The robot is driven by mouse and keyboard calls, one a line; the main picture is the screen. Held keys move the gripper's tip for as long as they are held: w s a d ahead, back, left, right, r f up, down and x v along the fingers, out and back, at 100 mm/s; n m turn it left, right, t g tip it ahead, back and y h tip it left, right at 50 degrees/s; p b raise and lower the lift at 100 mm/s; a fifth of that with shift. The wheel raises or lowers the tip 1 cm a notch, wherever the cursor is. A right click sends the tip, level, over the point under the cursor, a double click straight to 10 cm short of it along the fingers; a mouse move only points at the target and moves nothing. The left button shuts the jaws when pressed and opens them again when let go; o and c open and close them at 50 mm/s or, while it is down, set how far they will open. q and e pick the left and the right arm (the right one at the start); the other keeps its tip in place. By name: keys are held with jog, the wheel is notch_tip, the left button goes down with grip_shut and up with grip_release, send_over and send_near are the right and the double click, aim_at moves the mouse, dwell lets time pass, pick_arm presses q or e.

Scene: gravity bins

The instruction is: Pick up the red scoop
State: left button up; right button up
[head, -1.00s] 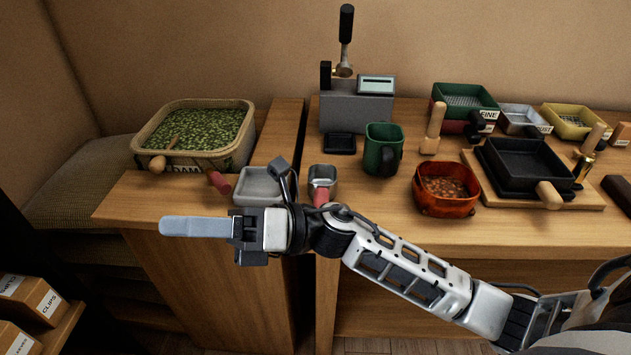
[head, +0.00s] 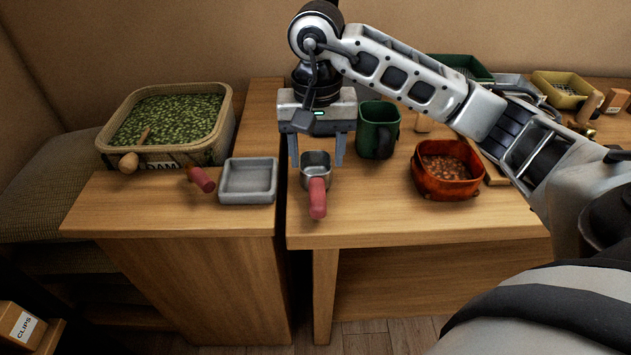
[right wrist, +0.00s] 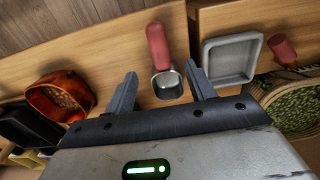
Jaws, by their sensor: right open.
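The red scoop, a metal cup with a red handle (head: 318,198), lies on the wooden table near its front left edge, handle toward the front. Its cup (head: 315,166) also shows in the right wrist view (right wrist: 167,84). My right gripper (head: 317,158) points down, open and empty, with one finger to each side of the cup in the picture. In the right wrist view the cup shows between and just beyond the fingertips (right wrist: 161,74). I cannot tell the exact height gap. My left gripper is not in view.
A grey tray (head: 248,197) and another red handle (head: 201,179) are to the left, by a basket of green bits (head: 103,150). A green mug (head: 364,137) stands close right of the gripper. An orange bowl (head: 440,190) is further right. A gap separates the two tables.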

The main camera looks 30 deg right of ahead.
aim_at(317, 189)
notch_tip(317, 189, down, 9)
jog(key=shift+f+p, duration=0.1)
jog(key=shift+p, duration=0.7)
jog(key=shift+c, duration=0.3)
jog(key=shift+d, duration=0.1)
grip_shut()
